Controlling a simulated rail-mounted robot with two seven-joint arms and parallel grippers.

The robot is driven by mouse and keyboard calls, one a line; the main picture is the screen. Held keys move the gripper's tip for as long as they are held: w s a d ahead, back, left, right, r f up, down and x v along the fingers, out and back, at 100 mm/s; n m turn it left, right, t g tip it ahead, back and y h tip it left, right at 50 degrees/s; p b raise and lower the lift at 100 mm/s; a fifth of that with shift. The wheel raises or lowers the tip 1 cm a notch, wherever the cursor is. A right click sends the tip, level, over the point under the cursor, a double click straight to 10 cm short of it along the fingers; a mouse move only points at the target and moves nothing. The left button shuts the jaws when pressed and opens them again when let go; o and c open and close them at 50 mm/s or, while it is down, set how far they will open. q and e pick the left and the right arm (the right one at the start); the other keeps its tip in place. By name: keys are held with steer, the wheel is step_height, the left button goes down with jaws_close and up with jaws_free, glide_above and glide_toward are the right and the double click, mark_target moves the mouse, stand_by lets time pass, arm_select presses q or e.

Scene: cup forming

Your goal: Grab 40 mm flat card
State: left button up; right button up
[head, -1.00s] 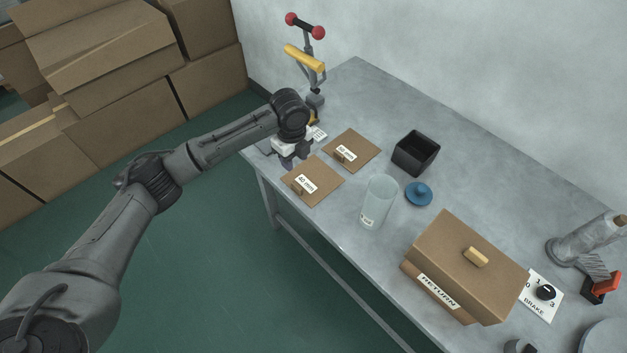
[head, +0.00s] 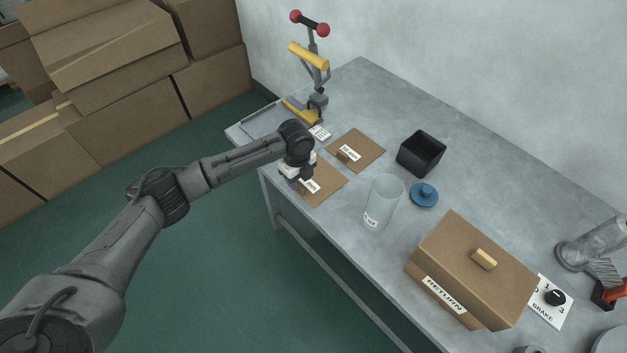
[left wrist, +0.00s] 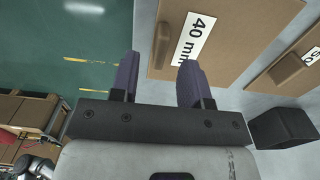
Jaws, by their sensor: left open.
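The 40 mm flat card (head: 326,190) is a brown square with a white label, lying near the table's front edge. My left gripper (head: 294,183) is over its left part and partly hides it. In the left wrist view the card (left wrist: 228,20) reads "40 mm" and has a small brown tab (left wrist: 161,45). My left gripper (left wrist: 157,76) is open there, its two purple fingers apart. The tab appears ahead of the gap between the fingers, with no visible grip on it. My right gripper is not in view.
A second labelled card (head: 368,147) lies just behind. A black bin (head: 421,154), blue knobbed lid (head: 424,195), clear cylinder (head: 384,203) and brown RETURN box (head: 470,268) stand to the right.

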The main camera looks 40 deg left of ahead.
mark_target(299, 184)
arm_select(q)
step_height(299, 184, down, 4)
steer(key=shift+r+b, duration=0.1)
steer(key=shift+b, duration=0.3)
jaws_close()
